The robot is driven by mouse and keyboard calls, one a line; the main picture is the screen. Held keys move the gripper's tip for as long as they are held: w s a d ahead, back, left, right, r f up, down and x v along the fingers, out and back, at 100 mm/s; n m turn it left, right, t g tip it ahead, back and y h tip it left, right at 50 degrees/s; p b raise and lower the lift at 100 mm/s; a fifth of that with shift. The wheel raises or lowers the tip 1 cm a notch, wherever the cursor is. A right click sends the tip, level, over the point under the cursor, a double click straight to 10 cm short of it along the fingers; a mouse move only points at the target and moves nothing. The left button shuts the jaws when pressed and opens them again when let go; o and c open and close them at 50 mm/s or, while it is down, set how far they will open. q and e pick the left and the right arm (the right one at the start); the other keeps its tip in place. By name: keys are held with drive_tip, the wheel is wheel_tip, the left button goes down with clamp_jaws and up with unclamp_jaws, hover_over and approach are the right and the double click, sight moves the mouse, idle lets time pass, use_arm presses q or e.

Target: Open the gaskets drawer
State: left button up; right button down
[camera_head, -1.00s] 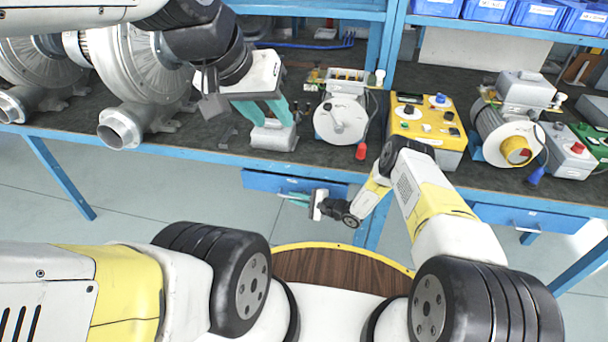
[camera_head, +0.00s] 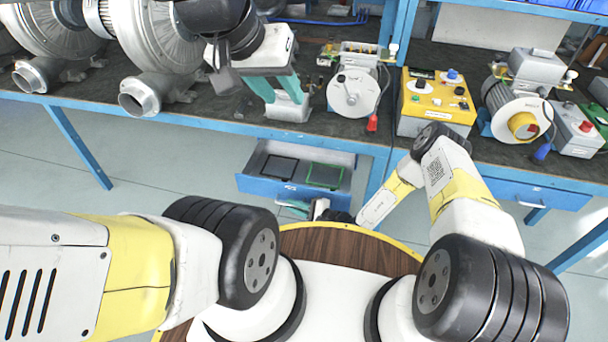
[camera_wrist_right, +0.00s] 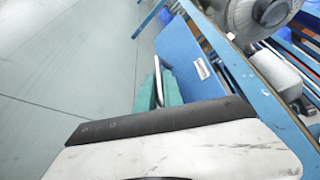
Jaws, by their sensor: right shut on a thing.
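The blue drawer (camera_head: 258,187) under the bench is pulled out, and its grey inside shows in the head view. A flat black-framed piece (camera_head: 279,168) and a green-framed piece (camera_head: 325,175) lie in it. My right gripper (camera_head: 293,207) is at the drawer's front, shut on its handle. In the right wrist view, the teal fingers (camera_wrist_right: 160,88) close around the pale bar handle (camera_wrist_right: 157,72) beside the blue front (camera_wrist_right: 180,52), which bears a small unreadable label (camera_wrist_right: 202,68). My left gripper (camera_head: 276,90) is above the bench, fingers apart, by a grey metal block (camera_head: 289,108).
Large grey blowers (camera_head: 165,50) stand at the bench's left. A white round-faced device (camera_head: 353,93), a yellow control box (camera_head: 436,100) and a motor unit (camera_head: 515,110) stand to the right. Another closed blue drawer (camera_head: 535,193) is at the right. Floor below the bench's left is clear.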

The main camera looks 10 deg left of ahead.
drive_tip(key=shift+s+f, duration=0.15)
drive_tip(key=shift+s, duration=0.35)
drive_tip(key=shift+d, duration=0.1)
drive_tip(key=c, duration=1.5)
unclamp_jaws()
drive_tip(key=v, duration=0.7)
drive_tip(key=shift+d, duration=0.3)
drive_tip(key=shift+r, duration=0.3)
